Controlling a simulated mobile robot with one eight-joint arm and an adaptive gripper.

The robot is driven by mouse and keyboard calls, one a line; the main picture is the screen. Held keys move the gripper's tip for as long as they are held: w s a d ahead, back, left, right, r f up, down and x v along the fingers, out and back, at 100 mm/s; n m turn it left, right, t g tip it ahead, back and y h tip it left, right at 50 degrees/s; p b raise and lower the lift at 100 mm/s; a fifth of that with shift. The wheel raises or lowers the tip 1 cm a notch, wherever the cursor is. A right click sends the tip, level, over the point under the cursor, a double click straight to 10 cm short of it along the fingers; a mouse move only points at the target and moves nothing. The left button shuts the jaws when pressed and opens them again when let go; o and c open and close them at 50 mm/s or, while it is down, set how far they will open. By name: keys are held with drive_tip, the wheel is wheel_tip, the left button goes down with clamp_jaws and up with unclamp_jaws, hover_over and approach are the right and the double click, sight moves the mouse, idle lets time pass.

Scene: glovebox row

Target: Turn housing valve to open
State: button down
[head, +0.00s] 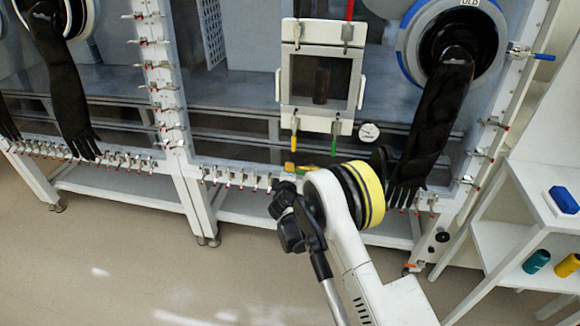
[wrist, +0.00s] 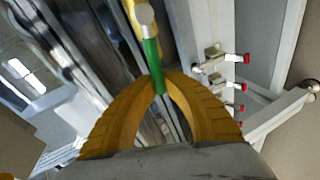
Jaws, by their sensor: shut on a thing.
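The housing valve shows in the wrist view as a brass-coloured body (wrist: 137,6) with a round metal nut and a green lever (wrist: 152,62). My gripper (wrist: 159,88) has its two yellow ribbed fingers closed together on the free end of this lever. In the head view a green lever (head: 335,143) hangs straight down below the small windowed housing (head: 320,79); it appears to be the same one.
A yellow lever (head: 294,142) hangs left of the green one, and a round gauge (head: 369,132) sits to its right. A black glove (head: 435,120) hangs close to my arm on the right. Red-tipped clamps (wrist: 240,58) line the frame. Open floor (head: 120,250) lies at lower left.

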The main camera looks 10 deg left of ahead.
drive_tip(key=shift+s+a+f+n, duration=0.1)
drive_tip(key=shift+f+n, duration=0.55)
drive_tip(key=shift+n, duration=0.15)
drive_tip(key=shift+h, duration=0.3)
drive_tip(key=c, duration=1.4)
unclamp_jaws()
drive_tip(key=shift+f, duration=0.1)
drive_tip(key=shift+c, duration=0.2)
drive_tip(key=v, duration=1.2)
